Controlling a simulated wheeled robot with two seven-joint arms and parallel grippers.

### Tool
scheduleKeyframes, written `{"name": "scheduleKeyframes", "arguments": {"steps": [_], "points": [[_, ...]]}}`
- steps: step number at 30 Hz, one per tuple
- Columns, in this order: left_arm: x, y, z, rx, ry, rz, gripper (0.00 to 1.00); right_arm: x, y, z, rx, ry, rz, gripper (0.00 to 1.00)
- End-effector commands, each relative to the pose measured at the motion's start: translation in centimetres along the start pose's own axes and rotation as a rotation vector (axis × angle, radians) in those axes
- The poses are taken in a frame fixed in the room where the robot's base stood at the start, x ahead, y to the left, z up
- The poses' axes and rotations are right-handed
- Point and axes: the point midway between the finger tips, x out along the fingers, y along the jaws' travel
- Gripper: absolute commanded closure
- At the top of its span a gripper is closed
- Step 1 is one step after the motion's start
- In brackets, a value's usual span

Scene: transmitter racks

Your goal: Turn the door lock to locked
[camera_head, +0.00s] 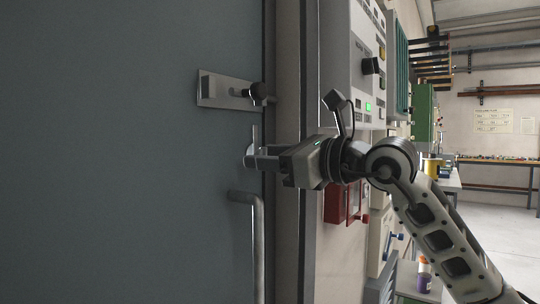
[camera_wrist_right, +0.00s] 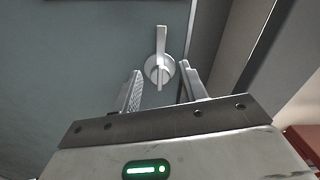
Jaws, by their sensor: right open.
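The door lock (camera_wrist_right: 160,68) is a pale thumb-turn on a round base on the grey-blue door (camera_head: 130,150). In the right wrist view its wing stands about upright. In the head view only a thin upright part of the lock (camera_head: 254,134) shows above the gripper's fingertips; the rest is hidden. My right gripper (camera_head: 250,156) is level with it. In the right wrist view its two fingers (camera_wrist_right: 160,86) are spread, with the lock between and just beyond their tips. I cannot tell whether they touch it. My left gripper is not in view.
A metal latch plate (camera_head: 222,91) with a dark knob is above the lock. A bent door handle (camera_head: 258,240) is below. Right of the door frame are a control panel (camera_head: 345,60) and a red box (camera_head: 334,205), close to my right wrist.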

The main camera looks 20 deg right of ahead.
Motion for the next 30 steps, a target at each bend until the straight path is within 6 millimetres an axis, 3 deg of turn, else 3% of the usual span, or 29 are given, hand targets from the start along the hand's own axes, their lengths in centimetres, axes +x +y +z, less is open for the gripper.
{"name": "scheduleKeyframes", "arguments": {"steps": [2, 7, 19, 30], "points": [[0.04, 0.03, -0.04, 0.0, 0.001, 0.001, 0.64, -0.01, 0.01, 0.0, 0.0, 0.0, 0.0, 0.57], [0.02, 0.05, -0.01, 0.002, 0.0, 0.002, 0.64, -0.03, 0.01, -0.01, 0.001, 0.0, 0.001, 1.0], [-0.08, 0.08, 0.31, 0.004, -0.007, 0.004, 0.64, -0.03, 0.04, -0.04, 0.051, 0.0, 0.001, 1.0], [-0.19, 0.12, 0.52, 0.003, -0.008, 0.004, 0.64, -0.02, 0.06, -0.07, 0.319, 0.001, 0.002, 1.0]]}}
